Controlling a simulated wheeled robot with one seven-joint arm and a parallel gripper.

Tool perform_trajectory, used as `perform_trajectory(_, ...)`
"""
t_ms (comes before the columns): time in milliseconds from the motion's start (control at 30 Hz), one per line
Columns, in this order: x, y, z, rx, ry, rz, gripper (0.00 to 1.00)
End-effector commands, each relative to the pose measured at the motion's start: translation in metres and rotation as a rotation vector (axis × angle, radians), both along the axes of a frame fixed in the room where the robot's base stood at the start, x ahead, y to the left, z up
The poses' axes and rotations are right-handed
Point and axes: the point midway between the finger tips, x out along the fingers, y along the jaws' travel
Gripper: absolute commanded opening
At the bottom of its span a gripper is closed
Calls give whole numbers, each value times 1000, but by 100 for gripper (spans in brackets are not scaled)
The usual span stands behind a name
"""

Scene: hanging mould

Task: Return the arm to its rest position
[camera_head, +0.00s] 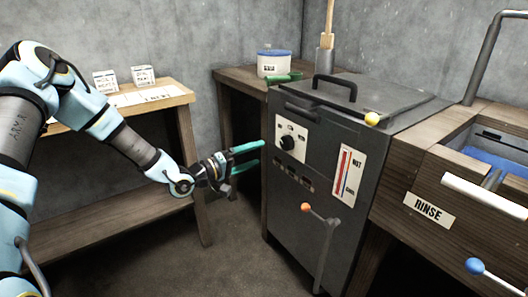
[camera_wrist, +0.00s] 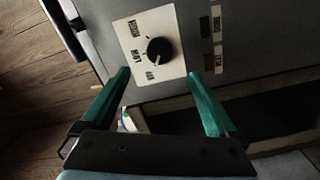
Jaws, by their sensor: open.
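My gripper (camera_head: 252,158) is open, with its two teal fingers pointing right toward the front of the dark grey machine (camera_head: 292,210) in the head view. Nothing shows between the fingers. In the wrist view my gripper (camera_wrist: 165,95) has its fingers apart, with the machine's black dial (camera_wrist: 159,51) on a white plate beyond and between them. The dial also shows in the head view (camera_head: 288,142), to the right of the fingertips and a little above them. The fingers look apart from the dial. My arm reaches in from the left side of the head view.
A wooden bench (camera_head: 178,92) with white cards stands behind my arm. A tub (camera_head: 273,64) and a green-handled tool (camera_head: 284,77) rest on the back table. The rinse basin (camera_head: 450,165) is at the right.

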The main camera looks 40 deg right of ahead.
Motion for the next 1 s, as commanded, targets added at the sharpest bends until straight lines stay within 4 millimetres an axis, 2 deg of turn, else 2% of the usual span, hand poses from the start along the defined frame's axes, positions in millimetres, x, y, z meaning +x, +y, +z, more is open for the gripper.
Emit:
perform_trajectory(133,0,6,0,0,0,0,94)
perform_trajectory(633,0,6,0,2,-1,1,94)
perform_trajectory(767,9,15,-5,68,-43,22,94)
perform_trajectory(867,29,37,-15,215,-130,69,94)
perform_trajectory(967,58,80,-27,433,-239,134,94)
perform_trajectory(1000,69,102,-30,528,-279,161,94)
